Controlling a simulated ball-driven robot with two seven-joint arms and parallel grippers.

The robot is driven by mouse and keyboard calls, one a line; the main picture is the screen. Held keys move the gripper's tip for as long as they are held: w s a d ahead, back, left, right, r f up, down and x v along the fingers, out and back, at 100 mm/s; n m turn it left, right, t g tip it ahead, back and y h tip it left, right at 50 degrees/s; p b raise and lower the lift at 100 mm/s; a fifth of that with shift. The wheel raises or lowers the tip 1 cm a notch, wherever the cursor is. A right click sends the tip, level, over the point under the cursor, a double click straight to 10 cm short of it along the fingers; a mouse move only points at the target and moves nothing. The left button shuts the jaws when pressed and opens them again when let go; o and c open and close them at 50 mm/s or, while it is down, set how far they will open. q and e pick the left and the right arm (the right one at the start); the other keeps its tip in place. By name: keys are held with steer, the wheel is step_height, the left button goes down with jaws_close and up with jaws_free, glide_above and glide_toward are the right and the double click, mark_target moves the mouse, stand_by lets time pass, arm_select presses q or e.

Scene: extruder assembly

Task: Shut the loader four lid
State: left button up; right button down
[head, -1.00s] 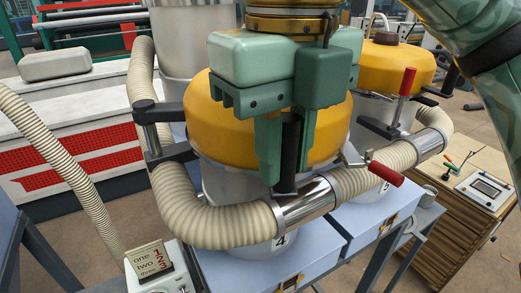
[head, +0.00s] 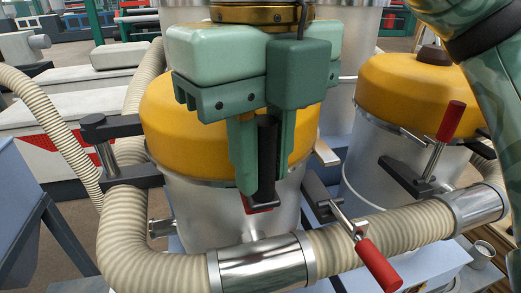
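Loader four is the large steel drum (head: 205,215) in the middle, with a domed yellow lid (head: 185,130) on top. The lid looks level, low on the drum rim; whether it is fully seated is hidden. My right gripper (head: 264,165) points down in front of the lid, its green fingers on either side of an upright black bar (head: 267,158). Whether they press on the bar is unclear. A red piece (head: 259,209) shows at the bar's foot. A clamp lever with a red handle (head: 377,264) slopes down right of the drum. My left gripper is out of view.
A ribbed hose (head: 370,235) with a metal sleeve (head: 262,263) crosses in front of the drum. A black hinge bracket (head: 110,126) stands at its left. Another loader with a yellow lid (head: 400,90) and a raised red handle (head: 450,120) is close on the right.

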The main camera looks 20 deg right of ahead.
steer(key=c, duration=1.3)
jaws_free()
steer(key=shift+c, duration=0.2)
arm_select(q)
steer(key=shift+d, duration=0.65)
arm_select(e)
steer(key=shift+o, duration=0.2)
steer(key=shift+d, duration=0.1)
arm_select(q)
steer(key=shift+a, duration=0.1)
arm_select(e)
steer(key=shift+r, duration=0.2)
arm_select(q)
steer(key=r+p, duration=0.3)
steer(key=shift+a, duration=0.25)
arm_select(e)
step_height(320, 180, up, 16)
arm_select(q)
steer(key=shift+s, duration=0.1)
arm_select(e)
steer(key=shift+f, duration=0.1)
